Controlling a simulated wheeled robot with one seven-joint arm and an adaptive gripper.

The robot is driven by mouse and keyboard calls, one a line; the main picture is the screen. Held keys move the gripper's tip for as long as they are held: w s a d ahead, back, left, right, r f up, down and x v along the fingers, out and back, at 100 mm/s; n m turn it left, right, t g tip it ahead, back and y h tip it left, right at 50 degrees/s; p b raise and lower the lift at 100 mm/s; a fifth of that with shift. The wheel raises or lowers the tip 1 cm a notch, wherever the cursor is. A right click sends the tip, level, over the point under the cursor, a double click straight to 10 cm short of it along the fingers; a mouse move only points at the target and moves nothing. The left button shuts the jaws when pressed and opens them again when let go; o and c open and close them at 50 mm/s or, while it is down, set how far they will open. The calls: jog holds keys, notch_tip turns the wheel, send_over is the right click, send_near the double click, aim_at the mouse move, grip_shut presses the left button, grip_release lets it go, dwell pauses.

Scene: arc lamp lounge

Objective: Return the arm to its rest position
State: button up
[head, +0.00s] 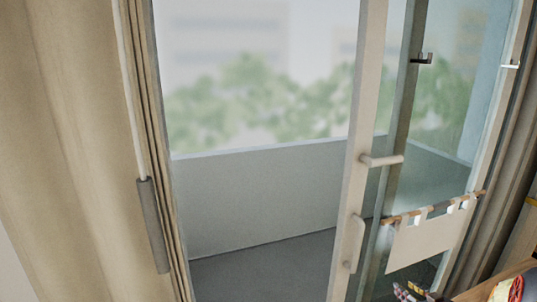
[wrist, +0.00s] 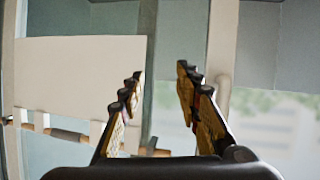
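My gripper (wrist: 160,82) is open in the wrist view, its two fingers apart with nothing between them. In the head view, the tips of my gripper (head: 410,291) show at the bottom edge, right of the middle, in front of the glass door. The rest of the arm is mostly out of the picture. A white cloth panel hanging from a wooden rod (wrist: 68,136) lies beyond the left finger in the wrist view. The door's upright handle (wrist: 222,96) is beyond the right finger, apart from it.
The sliding glass door's pale frame (head: 365,130) stands right of an open gap onto a balcony (head: 260,200). The white panel (head: 425,240) hangs on the right-hand glass. A beige curtain (head: 70,150) fills the left. A wooden surface (head: 480,290) is at bottom right.

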jog(key=s+d+f+m+g+h, duration=0.1)
jog(key=s+d+m+g+h, duration=0.2)
jog(key=s+d+g+h, duration=0.4)
jog(key=s+a+r+m+g+y, duration=0.1)
jog(key=s+a+r, duration=0.15)
jog(key=s, duration=0.25)
jog(key=s+a+r+m+g, duration=0.1)
jog(key=s+a+r, duration=0.15)
jog(key=s, duration=0.25)
jog(key=s+a+r+y, duration=0.1)
jog(key=s+a+r, duration=0.4)
jog(key=a, duration=0.5)
jog(key=s+a+r+n+t+y, duration=0.1)
jog(key=s+a+r+y, duration=0.1)
jog(key=s+a+r, duration=0.4)
jog(key=s+a+r+n+y, duration=0.1)
jog(key=s+a+r, duration=0.4)
jog(key=a, duration=1)
jog(key=shift+s+r+y, duration=0.3)
jog(key=shift+s, duration=0.45)
